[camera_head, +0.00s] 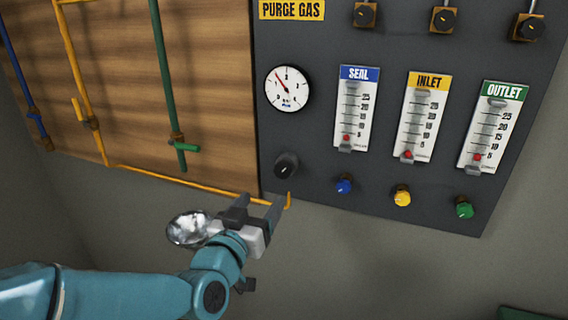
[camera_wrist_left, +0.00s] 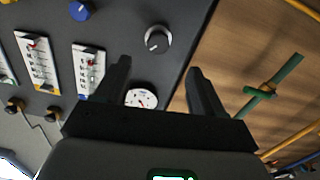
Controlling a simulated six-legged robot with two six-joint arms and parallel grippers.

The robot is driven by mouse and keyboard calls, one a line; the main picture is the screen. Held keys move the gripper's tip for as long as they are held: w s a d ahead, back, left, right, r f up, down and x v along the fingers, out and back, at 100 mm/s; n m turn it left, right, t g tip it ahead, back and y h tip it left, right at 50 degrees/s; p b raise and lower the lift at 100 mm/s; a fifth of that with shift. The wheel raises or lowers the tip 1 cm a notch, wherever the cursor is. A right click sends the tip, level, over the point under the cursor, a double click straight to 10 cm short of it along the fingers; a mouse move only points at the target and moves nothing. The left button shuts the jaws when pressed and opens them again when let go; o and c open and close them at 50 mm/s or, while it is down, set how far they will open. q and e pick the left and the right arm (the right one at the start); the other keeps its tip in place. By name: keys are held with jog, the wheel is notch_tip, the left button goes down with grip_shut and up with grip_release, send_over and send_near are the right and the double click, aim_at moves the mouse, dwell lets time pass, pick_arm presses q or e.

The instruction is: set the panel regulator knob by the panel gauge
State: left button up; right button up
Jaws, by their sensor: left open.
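The panel regulator knob (camera_head: 286,166) is a black round knob with a pale mark, low on the left of the dark panel. It also shows in the left wrist view (camera_wrist_left: 158,40), upside down, with a light rim. The panel gauge (camera_head: 287,88) is a white dial above the knob; its needle points to the upper left. In the wrist view the gauge (camera_wrist_left: 141,98) is partly hidden by the gripper body. My left gripper (camera_head: 258,203) is open and empty, below and left of the knob, apart from it. My right gripper is not in view.
Three flowmeters, SEAL (camera_head: 356,108), INLET (camera_head: 422,116) and OUTLET (camera_head: 492,128), stand right of the gauge. Below them are a blue knob (camera_head: 344,185), a yellow knob (camera_head: 402,197) and a green knob (camera_head: 464,209). A yellow pipe (camera_head: 190,183) runs near the gripper.

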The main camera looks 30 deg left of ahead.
aim_at(281, 174)
pick_arm(q)
jog(key=p+x, duration=0.9)
jog(key=x, duration=0.2)
jog(key=shift+w+r+p, duration=0.2)
jog(key=shift+w+p, duration=0.1)
jog(key=shift+w+a+f, duration=0.1)
jog(key=shift+w, duration=0.45)
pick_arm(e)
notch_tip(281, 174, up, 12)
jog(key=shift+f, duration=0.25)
